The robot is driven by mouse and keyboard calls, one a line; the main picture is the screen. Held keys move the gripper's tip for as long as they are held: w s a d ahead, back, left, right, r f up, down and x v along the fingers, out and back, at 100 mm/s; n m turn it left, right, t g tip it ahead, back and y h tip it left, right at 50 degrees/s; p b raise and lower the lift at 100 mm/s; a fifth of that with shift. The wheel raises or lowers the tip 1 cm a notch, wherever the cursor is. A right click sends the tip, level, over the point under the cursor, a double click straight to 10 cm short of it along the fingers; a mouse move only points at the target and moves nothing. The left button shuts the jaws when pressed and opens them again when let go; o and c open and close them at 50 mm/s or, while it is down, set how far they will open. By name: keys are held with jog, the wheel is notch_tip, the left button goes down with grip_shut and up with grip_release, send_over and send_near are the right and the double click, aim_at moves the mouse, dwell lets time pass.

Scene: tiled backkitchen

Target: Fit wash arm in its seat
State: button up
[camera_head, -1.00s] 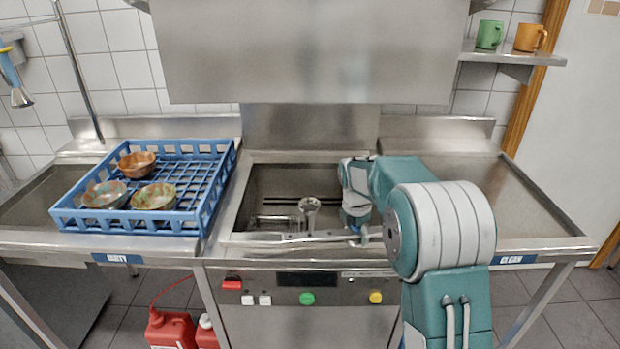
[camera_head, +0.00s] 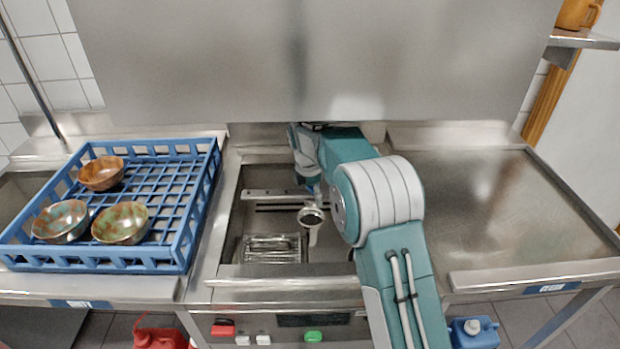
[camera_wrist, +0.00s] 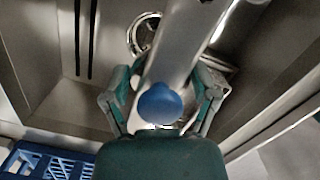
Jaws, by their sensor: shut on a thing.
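The wash arm (camera_head: 272,193) is a long flat metal bar with a blue end. In the head view it reaches left from my gripper (camera_head: 314,190) over the sunken tub. In the wrist view my gripper (camera_wrist: 162,98) is shut on the wash arm (camera_wrist: 182,52) near its blue end (camera_wrist: 160,104). The seat looks to be the upright post with a round ringed top (camera_head: 311,216) in the tub, in front of the bar. A round ring (camera_wrist: 143,34) shows partly behind the wash arm in the wrist view. The arm looks apart from the post.
A wire-like metal basket (camera_head: 272,248) sits at the tub's front left. A blue rack (camera_head: 170,207) with three bowls (camera_head: 121,223) stands on the left counter. The steel hood (camera_head: 310,60) hangs above the tub's rear. The right counter (camera_head: 500,205) is clear.

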aim_at(313, 220)
jog(key=shift+w+a+f, duration=0.1)
jog(key=shift+w+a, duration=0.2)
jog(key=shift+w, duration=0.15)
jog(key=shift+s+d+f, duration=0.1)
jog(key=shift+s+f, duration=0.05)
jog(key=shift+f, duration=3.65)
jog(key=shift+s+f, duration=0.15)
jog(key=shift+f, duration=0.15)
jog(key=o, duration=1.2)
